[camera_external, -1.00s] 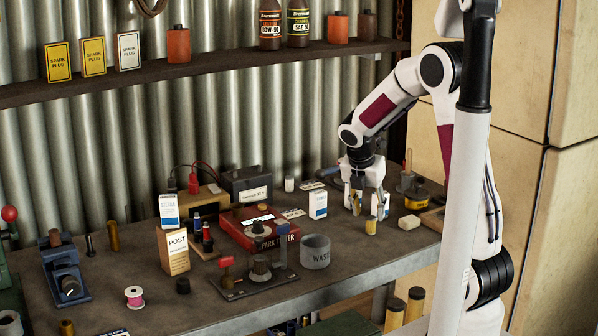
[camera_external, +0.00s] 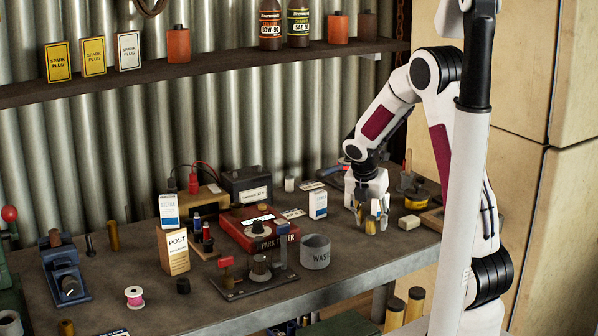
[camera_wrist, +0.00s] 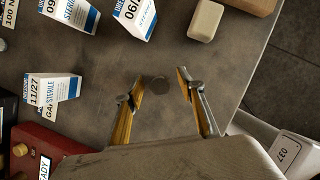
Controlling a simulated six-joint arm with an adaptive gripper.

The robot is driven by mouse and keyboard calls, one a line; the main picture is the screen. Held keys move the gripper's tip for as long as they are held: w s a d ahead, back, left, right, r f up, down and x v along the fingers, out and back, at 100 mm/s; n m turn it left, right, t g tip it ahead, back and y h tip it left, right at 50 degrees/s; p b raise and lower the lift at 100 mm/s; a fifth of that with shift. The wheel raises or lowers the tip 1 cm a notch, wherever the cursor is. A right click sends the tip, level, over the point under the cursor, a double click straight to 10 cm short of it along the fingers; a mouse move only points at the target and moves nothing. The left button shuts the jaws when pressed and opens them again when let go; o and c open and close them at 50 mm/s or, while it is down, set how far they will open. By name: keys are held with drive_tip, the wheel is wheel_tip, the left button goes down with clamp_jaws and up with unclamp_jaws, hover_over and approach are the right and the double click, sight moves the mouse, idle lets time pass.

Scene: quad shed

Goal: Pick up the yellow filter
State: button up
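A tan block (camera_external: 409,222) lies just right of my gripper. A white and blue box (camera_external: 318,204) stands to the left, with a grey waste cup (camera_external: 316,252) and a red tester box (camera_external: 258,230) beyond. The bench in front of the filter is clear.

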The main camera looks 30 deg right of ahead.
sight(372, 217)
idle(0.4)
drive_tip(key=c, duration=0.9)
drive_tip(key=shift+c, duration=0.2)
drive_tip(key=shift+r, duration=5)
